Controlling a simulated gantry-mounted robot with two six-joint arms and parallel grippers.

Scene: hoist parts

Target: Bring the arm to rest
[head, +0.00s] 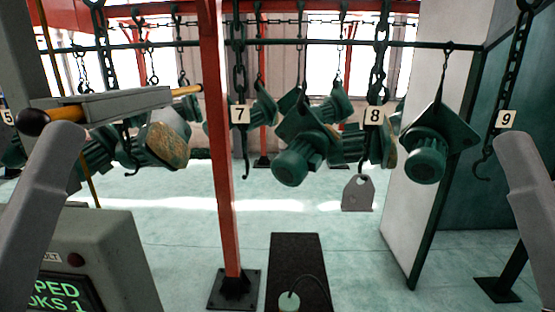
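A grey link of my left arm (40,205) rises from the lower left edge, in front of a control box. A grey link of my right arm (530,205) rises at the right edge. Neither gripper shows in the head view, so I cannot see whether they are open or shut. No part is seen held by either arm.
Green parts hang from chains, including one by tag 8 (374,115) and one near tag 9 (427,155). An empty hook (483,170) hangs under tag 9. A red post (220,150) stands left of centre. A lever with black knob (33,122) and control box (95,250) are left.

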